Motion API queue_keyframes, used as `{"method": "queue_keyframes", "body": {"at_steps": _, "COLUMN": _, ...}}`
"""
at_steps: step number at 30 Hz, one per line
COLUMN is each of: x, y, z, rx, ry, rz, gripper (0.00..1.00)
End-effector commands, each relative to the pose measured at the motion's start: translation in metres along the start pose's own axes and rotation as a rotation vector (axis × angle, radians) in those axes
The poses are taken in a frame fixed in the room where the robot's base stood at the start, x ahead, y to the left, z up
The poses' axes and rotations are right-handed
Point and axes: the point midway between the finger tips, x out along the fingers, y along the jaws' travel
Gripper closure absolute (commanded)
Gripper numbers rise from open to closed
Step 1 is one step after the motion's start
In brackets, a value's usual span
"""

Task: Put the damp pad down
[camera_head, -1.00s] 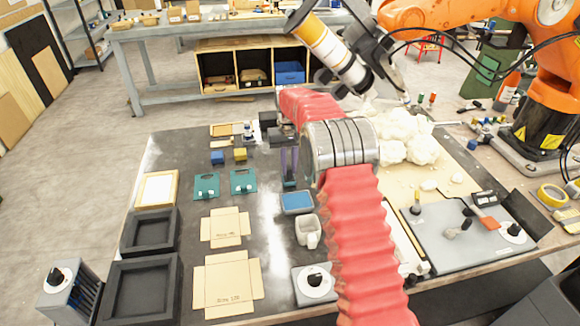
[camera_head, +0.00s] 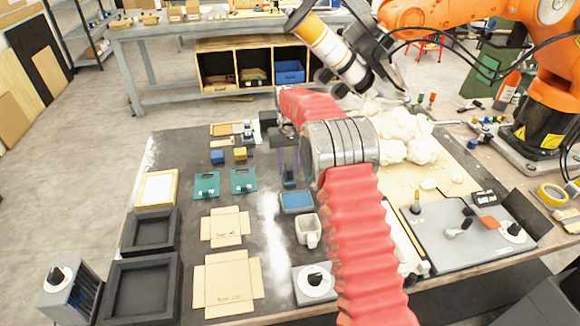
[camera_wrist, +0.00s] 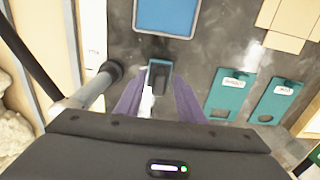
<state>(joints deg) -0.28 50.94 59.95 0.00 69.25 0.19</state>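My gripper (camera_wrist: 160,88) points down over the dark table, with its two purple fingers apart. Between and just beyond the fingertips is a small dark pad-like block with a teal edge (camera_wrist: 159,76); I take it for the damp pad. A narrow gap seems to show on each side of it. It also shows in the head view, below the fingers (camera_head: 289,178). Whether it rests fully on the table is hard to tell. A blue-filled tray (camera_head: 297,201) lies just in front of it; its blue face is also in the wrist view (camera_wrist: 167,14).
Two teal plates (camera_head: 243,180) lie left of my gripper. A white mug (camera_head: 308,230) stands near the blue tray. Flat cardboard blanks (camera_head: 226,275) and black frames (camera_head: 142,290) are at front left. White foam lumps (camera_head: 410,140) and a grey board (camera_head: 468,242) are on the right.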

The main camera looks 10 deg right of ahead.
Motion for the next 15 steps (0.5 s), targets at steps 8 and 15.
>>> {"method": "queue_keyframes", "body": {"at_steps": 8, "x": -0.030, "y": 0.000, "z": -0.001, "rx": 0.000, "ry": 0.004, "rz": 0.000, "gripper": 0.65}}
{"method": "queue_keyframes", "body": {"at_steps": 15, "x": -0.064, "y": 0.000, "z": -0.001, "rx": 0.001, "ry": 0.002, "rz": 0.000, "gripper": 0.65}}
